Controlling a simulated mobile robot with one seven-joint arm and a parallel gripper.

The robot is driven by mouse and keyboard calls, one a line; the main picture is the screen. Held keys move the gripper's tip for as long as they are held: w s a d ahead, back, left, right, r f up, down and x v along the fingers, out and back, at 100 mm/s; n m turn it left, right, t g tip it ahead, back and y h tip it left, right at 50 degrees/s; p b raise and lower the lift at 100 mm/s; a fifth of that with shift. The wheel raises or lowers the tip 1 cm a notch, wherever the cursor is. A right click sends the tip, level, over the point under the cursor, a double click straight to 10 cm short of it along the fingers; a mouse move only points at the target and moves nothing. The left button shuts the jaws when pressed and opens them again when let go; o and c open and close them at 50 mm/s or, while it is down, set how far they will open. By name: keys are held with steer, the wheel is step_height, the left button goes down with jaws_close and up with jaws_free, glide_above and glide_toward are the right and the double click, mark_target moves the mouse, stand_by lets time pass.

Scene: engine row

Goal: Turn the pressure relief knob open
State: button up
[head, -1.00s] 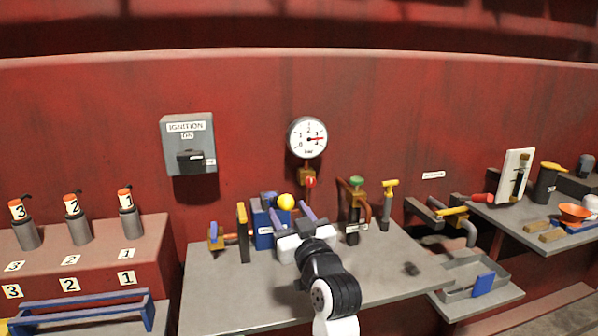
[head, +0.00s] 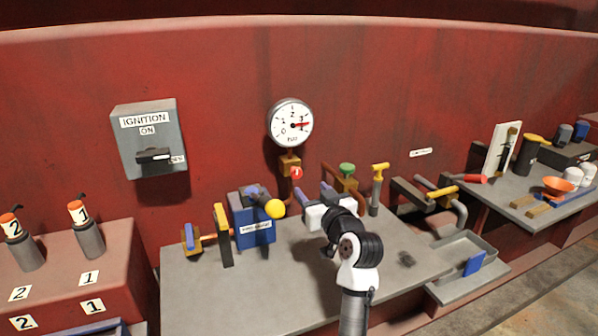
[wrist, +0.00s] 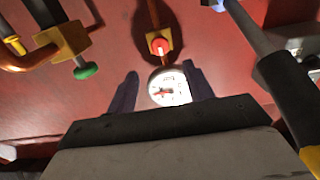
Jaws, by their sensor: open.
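A small round red knob (head: 296,173) sits on a brass fitting (head: 289,164) under the round white gauge (head: 291,123) on the red wall. The gauge needle points right, near the 3. My gripper (head: 313,192) is open and empty, just below and right of the red knob in the head view. In the wrist view, which looks upside down, the red knob (wrist: 160,45) shows beyond and between the two fingers (wrist: 163,85), with the gauge (wrist: 169,87) under it. The fingers look apart from the knob. Its exact distance is hard to tell.
A green knob (head: 347,169) and a yellow T-handle (head: 380,167) stand to the right. The front of the grey bench (head: 290,280) is clear. An ignition box (head: 150,140) hangs left.

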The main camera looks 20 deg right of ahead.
mark_target(297, 174)
steer(key=w+p, duration=0.2)
steer(key=w, duration=0.7)
steer(key=shift+a, duration=0.15)
steer(key=shift+s, duration=0.1)
steer(key=c, duration=1)
steer(key=shift+o, duration=0.2)
